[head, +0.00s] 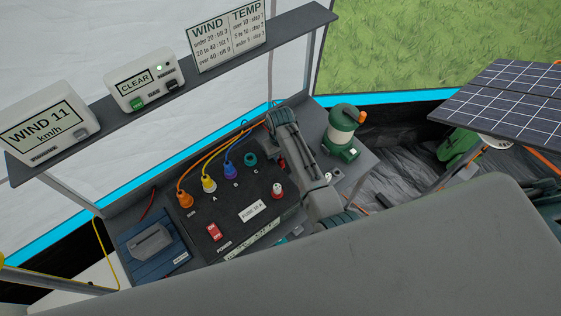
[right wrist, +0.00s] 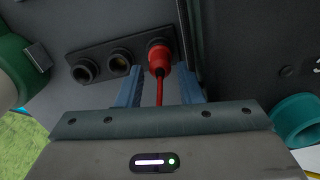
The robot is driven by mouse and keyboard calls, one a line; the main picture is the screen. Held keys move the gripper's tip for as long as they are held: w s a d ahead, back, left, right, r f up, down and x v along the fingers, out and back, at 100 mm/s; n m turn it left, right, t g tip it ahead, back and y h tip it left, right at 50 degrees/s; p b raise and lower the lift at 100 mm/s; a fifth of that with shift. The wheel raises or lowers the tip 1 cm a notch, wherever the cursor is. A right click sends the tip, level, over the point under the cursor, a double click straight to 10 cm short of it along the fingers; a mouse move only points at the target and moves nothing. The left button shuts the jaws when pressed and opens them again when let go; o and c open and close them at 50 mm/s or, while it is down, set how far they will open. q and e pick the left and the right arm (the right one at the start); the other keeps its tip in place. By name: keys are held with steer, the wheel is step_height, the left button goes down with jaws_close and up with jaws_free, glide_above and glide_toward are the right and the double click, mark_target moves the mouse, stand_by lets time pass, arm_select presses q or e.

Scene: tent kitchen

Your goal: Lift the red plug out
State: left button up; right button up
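The red plug (right wrist: 159,58) sits in the right-hand socket of a dark three-socket strip (right wrist: 100,58) in the right wrist view. Its red cord (right wrist: 160,92) runs down between my fingers. My right gripper (right wrist: 160,88) is open, with one blue finger on each side of the plug and cord and a visible gap on both sides. My left gripper is not in view.
A shelf (head: 130,95) with displays hangs above.

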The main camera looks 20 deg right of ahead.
steer(key=shift+f, duration=0.25)
jaws_close()
steer(key=shift+r, duration=0.15)
